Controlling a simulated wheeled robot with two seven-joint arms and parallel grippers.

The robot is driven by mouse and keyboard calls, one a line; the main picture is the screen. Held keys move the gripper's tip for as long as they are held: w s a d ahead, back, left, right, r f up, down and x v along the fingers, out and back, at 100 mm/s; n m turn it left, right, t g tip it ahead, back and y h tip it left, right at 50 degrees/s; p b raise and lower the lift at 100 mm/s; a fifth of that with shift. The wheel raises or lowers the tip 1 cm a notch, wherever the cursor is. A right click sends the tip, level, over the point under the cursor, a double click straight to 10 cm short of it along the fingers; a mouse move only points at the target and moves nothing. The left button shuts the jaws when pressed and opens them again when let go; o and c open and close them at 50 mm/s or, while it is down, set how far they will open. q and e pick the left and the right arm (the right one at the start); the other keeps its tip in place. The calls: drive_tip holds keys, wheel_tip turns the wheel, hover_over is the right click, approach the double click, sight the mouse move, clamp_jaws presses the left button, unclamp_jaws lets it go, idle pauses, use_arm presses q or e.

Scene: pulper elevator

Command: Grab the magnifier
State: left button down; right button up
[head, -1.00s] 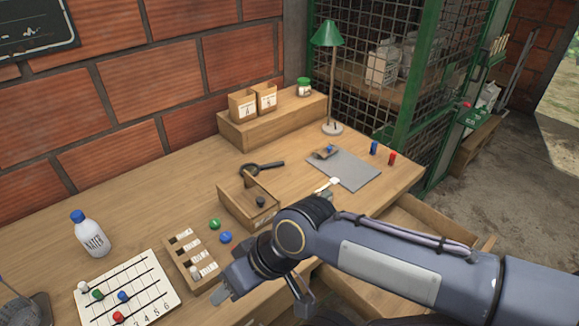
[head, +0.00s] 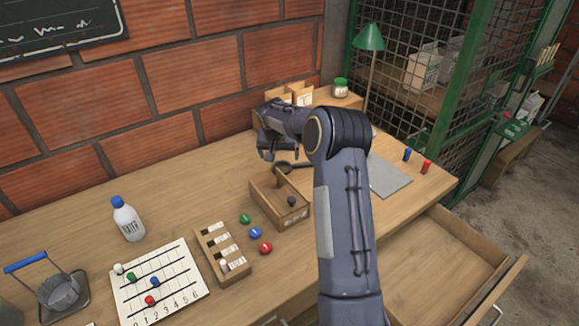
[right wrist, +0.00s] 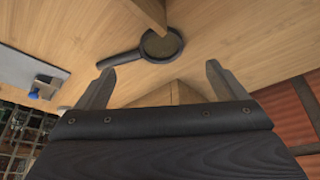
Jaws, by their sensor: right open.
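The magnifier, with a dark round frame and dark handle, lies on the wooden bench. In the head view the magnifier (head: 284,168) is partly hidden by my right arm, behind the small wooden box (head: 264,203). In the right wrist view the magnifier (right wrist: 160,45) lies flat beyond the fingertips, its handle pointing left. My right gripper (head: 268,150) is above the bench near the magnifier, beside its round end. In the right wrist view the right gripper (right wrist: 160,75) is open with nothing between its fingers. My left gripper is not in view.
A wooden shelf block with two cartons (head: 301,95) stands behind the gripper. A green lamp (head: 368,38) and grey mat (head: 388,177) are to the right. Coloured discs, a label rack (head: 222,250) and a water bottle (head: 127,218) are left. An open drawer (head: 450,255) juts out in front.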

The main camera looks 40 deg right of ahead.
sight(281, 168)
drive_tip(key=p+x, duration=0.2)
drive_tip(key=x, duration=0.6)
drive_tip(key=shift+w+d+f, duration=0.1)
drive_tip(key=shift+d+f, duration=0.05)
drive_tip(key=shift+f, duration=0.15)
drive_tip(key=c, duration=1.1)
drive_tip(key=shift+r, duration=0.1)
